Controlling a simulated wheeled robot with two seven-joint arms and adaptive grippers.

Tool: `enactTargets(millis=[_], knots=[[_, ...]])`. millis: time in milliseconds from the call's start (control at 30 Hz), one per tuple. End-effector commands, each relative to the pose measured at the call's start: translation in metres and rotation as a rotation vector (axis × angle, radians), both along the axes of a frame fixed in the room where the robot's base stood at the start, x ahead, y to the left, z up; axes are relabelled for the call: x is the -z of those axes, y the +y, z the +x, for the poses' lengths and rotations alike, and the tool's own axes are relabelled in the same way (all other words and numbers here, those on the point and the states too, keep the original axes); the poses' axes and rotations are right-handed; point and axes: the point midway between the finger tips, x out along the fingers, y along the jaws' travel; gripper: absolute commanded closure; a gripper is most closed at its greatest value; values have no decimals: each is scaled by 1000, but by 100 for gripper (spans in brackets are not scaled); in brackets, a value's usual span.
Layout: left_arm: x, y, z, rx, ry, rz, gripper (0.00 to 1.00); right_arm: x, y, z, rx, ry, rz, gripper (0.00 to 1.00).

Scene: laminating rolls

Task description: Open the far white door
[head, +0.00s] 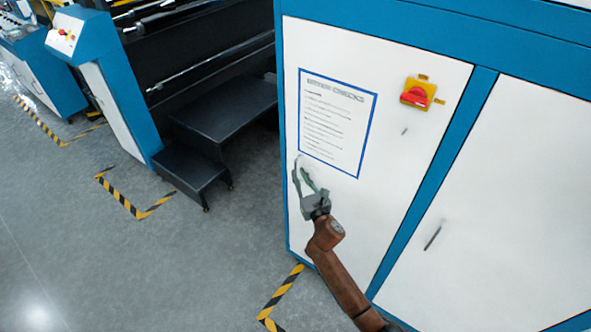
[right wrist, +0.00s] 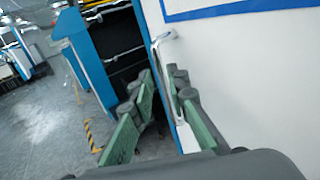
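The far white door (head: 390,150) is the left of two white panels on a blue-framed cabinet in the head view, and looks shut. Its pale handle (right wrist: 164,75) stands near the door's left edge in the right wrist view. In the head view the handle is tiny and partly hidden by my gripper. My right gripper (head: 300,172) is open at that edge, below the poster. In the right wrist view its green fingers (right wrist: 160,80) are spread, with the handle between them, closer to the right finger. Contact cannot be told. My left gripper is out of view.
A second white door (head: 500,200) with a dark handle (head: 433,237) is at right. A red rotary switch (head: 418,94) and a blue-edged poster (head: 337,120) are on the far door. Black steps (head: 222,115) stand left of the cabinet. Grey floor (head: 120,250) lies open at left.

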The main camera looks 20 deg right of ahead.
Motion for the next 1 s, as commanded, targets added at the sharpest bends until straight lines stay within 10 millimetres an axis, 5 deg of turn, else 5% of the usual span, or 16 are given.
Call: enactTargets(millis=[333,667,867,1000], knots=[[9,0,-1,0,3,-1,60,2,3,43,0,1,3,85],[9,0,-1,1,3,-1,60,2,3,45,0,2,3,86],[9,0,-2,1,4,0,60,2,3,45,0,2,3,99],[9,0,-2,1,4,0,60,2,3,45,0,3,3,100]])
